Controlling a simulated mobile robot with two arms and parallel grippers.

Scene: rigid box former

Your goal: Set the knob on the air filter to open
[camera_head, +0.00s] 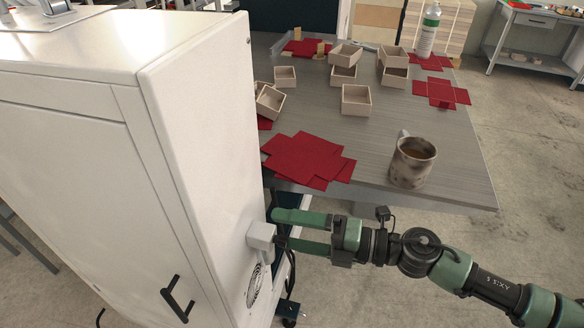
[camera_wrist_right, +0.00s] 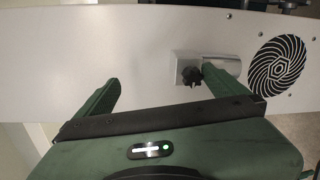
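The tall white cabinet (camera_head: 190,110) fills the left of the head view. A small grey air filter housing (camera_head: 261,236) sticks out from its right side panel. In the right wrist view the housing (camera_wrist_right: 187,67) carries a black star-shaped knob (camera_wrist_right: 191,76). My right gripper (camera_head: 274,230) is open, its green fingers pointing left at the panel, beside the housing. In the wrist view the fingers (camera_wrist_right: 160,88) are spread wide, with the knob in the gap, nearer the right finger. I cannot tell whether anything touches. The knob's setting is unclear. My left gripper is not in view.
A round fan grille (camera_wrist_right: 276,66) sits right of the housing in the wrist view. A grey table (camera_head: 440,165) stands behind my right arm, holding a mug (camera_head: 412,163), red cut sheets (camera_head: 300,158), several wooden boxes (camera_head: 356,100) and a bottle (camera_head: 427,32).

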